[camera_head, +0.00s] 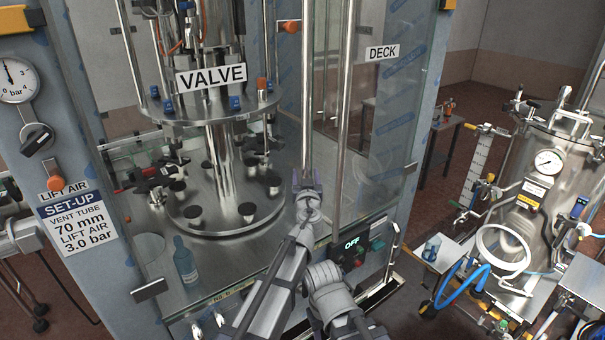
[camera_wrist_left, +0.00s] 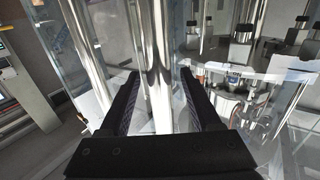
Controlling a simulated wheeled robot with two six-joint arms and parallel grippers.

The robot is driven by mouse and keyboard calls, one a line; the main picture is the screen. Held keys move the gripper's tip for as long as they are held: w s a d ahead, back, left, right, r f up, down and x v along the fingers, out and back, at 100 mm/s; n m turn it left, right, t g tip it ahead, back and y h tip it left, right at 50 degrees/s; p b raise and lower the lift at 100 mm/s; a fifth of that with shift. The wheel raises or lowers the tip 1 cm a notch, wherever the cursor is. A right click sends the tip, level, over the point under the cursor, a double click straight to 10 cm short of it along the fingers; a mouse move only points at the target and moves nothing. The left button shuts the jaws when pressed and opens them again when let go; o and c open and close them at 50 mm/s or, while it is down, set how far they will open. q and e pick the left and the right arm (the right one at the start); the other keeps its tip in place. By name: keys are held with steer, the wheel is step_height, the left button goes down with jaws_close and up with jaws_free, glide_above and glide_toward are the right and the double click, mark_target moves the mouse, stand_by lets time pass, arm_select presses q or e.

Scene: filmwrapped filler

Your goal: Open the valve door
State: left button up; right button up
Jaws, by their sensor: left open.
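The valve door is a clear panel with a black-on-white VALVE label (camera_head: 211,77) on the glass front of the machine. A tall shiny vertical bar (camera_head: 306,90) stands near its right side. My left gripper (camera_head: 307,182) is at the lower part of this bar. In the left wrist view my left gripper (camera_wrist_left: 157,80) is open, with a shiny vertical bar (camera_wrist_left: 154,45) between its two dark fingers. Gaps show on both sides of the bar. My right gripper is not in view.
A DECK label (camera_head: 382,52) marks the panel to the right, with another vertical bar (camera_head: 343,110) close by. Inside are a round metal plate (camera_head: 220,225) and a blue bottle (camera_head: 185,260). An OFF display (camera_head: 352,244) sits below. A steel vessel (camera_head: 540,175) stands at right.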

arm_select(q)
steer(key=shift+w, duration=0.25)
steer(key=shift+s, duration=0.15)
steer(key=shift+c, duration=0.4)
jaws_close()
stand_by(0.7)
